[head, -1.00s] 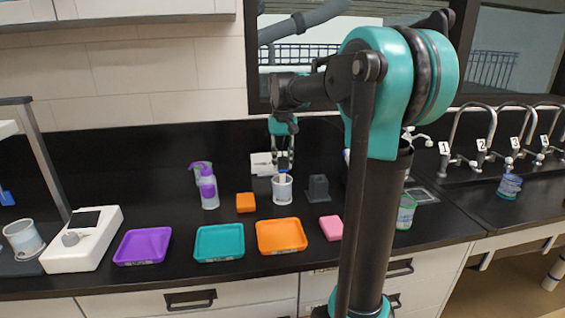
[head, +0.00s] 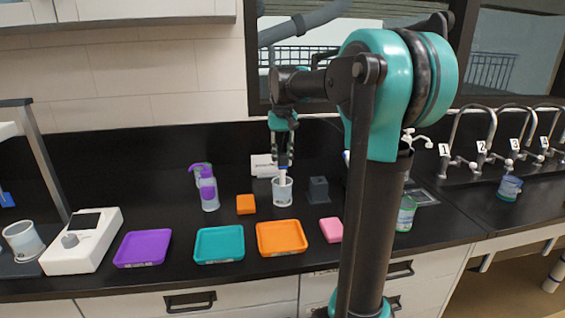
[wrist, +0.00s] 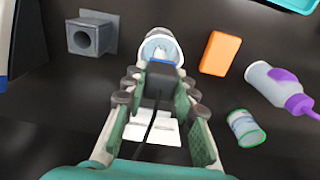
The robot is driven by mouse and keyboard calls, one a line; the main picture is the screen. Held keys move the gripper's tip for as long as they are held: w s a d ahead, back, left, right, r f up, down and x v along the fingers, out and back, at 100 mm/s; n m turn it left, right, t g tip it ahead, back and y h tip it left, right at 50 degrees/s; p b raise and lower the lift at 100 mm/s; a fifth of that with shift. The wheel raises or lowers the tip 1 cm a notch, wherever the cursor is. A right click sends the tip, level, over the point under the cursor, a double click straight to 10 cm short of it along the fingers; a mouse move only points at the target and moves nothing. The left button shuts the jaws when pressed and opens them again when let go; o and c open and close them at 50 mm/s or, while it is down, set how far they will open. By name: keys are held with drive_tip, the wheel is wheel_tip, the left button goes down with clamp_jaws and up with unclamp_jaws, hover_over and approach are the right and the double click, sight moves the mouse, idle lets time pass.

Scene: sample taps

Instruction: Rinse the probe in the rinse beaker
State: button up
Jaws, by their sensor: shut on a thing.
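My gripper (head: 283,158) is shut on the probe, above the rinse beaker. The probe has a dark body (wrist: 160,82) with a cable, and a pale stem (head: 283,174) pointing down. The rinse beaker (head: 283,194) is a small clear-white cup upright on the black counter; it also shows in the wrist view (wrist: 160,40). The stem's lower end reaches down to the beaker's mouth and seems to be inside it; its tip is hard to make out.
A grey holder block (head: 318,189) stands right of the beaker, an orange block (head: 246,204) left. A purple-topped spray bottle (head: 209,190) is farther left. An orange tray (head: 281,250) and a pink block (head: 331,229) lie in front. A white card (wrist: 150,130) is behind.

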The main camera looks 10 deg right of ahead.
drive_tip(key=shift+r, duration=3.85)
drive_tip(key=shift+r, duration=1.5)
